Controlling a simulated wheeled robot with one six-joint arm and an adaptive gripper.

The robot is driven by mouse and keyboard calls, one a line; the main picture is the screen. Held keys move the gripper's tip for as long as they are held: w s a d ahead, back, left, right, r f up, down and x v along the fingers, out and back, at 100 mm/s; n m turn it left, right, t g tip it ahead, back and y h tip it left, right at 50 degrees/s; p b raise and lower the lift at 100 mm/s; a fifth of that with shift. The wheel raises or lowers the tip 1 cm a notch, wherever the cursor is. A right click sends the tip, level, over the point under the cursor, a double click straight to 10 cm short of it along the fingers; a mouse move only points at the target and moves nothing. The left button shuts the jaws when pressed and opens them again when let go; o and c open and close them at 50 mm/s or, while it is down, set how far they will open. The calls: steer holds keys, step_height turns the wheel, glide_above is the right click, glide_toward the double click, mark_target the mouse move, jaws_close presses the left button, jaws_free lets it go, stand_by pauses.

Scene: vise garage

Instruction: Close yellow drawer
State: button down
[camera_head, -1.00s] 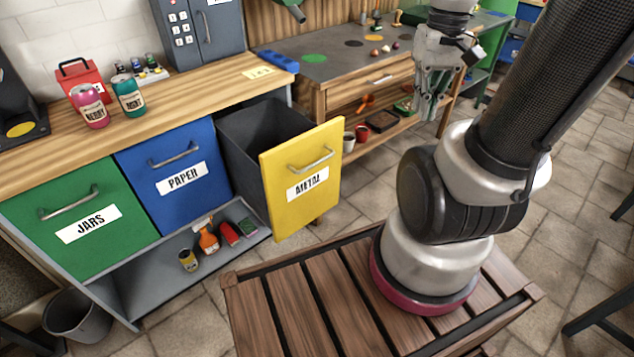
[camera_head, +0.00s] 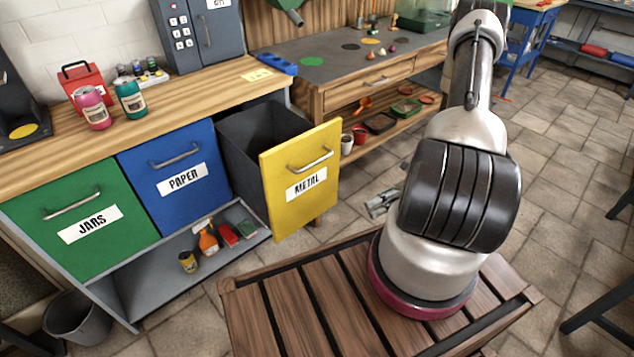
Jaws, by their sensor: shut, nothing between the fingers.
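The yellow drawer (camera_head: 292,213) has a front labelled METAL and a metal bar handle (camera_head: 311,160). It is pulled well out of the cabinet, and its dark grey bin (camera_head: 265,130) shows open at the top.
The blue PAPER drawer (camera_head: 172,196) and green JARS drawer (camera_head: 70,239) are closed beside it. A wooden workbench (camera_head: 318,90) with a shelf of pots stands behind. Bottles and small items sit on the low shelf (camera_head: 160,290). Tiled floor (camera_head: 350,205) lies in front of the drawer.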

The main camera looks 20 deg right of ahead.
step_height(320, 180, down, 4)
steer(key=w+a+m+t+y, duration=0.1)
steer(key=w+m+t, duration=0.2)
steer(key=m, duration=0.3)
steer(key=m+t, duration=0.5)
steer(key=m, duration=0.4)
glide_toward(300, 179)
steer(key=s+a, duration=0.2)
steer(key=a, duration=0.1)
steer(key=shift+w+a, duration=0.3)
steer(key=shift+w, duration=0.75)
steer(key=shift+w+a, duration=0.25)
steer(key=shift+w, duration=0.8)
steer(key=shift+w, duration=0.1)
